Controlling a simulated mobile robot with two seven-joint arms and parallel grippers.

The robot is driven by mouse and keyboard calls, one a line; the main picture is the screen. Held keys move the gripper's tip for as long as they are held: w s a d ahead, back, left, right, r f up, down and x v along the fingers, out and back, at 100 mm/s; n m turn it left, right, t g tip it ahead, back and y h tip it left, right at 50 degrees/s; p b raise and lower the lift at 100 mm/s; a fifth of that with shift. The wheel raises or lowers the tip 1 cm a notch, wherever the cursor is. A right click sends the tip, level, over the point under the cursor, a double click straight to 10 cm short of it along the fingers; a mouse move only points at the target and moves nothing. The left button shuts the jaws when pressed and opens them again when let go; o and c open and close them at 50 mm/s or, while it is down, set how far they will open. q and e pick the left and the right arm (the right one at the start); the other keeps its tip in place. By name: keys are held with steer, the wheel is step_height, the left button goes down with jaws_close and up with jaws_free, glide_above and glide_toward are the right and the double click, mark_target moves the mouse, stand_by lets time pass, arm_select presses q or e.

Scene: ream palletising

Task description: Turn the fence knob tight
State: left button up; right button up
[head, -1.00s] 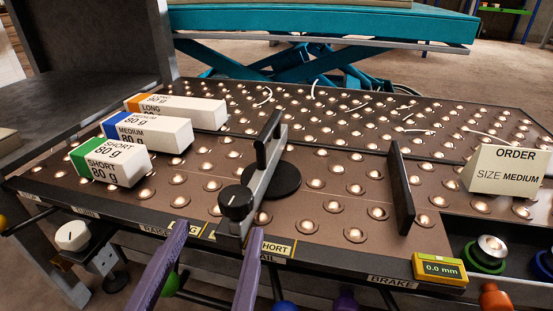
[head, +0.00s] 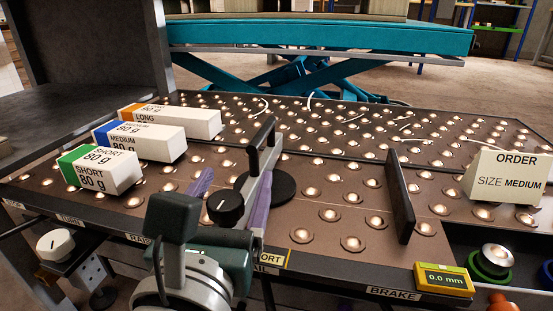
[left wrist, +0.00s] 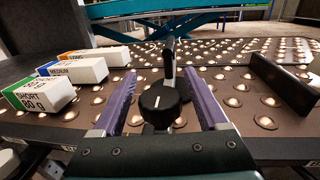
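The black fence knob (head: 226,205) with a white pointer line sits at the near end of the grey fence (head: 257,178), which carries an upright black handle. My left gripper (head: 234,182) is open, with one purple finger on each side of the knob. In the left wrist view the knob (left wrist: 160,103) lies between the two fingers of the left gripper (left wrist: 160,78), with a gap on both sides. The pointer line stands nearly upright in that view. My right gripper is in neither view.
SHORT (head: 100,170), MEDIUM (head: 140,138) and LONG (head: 172,120) reams lie at the left of the ball table (head: 320,262). A black upright plate (head: 399,195) stands right of the fence. The ORDER sign (head: 508,178) reads SIZE MEDIUM; the display (head: 443,279) reads 0.0 mm.

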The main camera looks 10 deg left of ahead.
arm_select(q)
jaws_close()
stand_by(0.4)
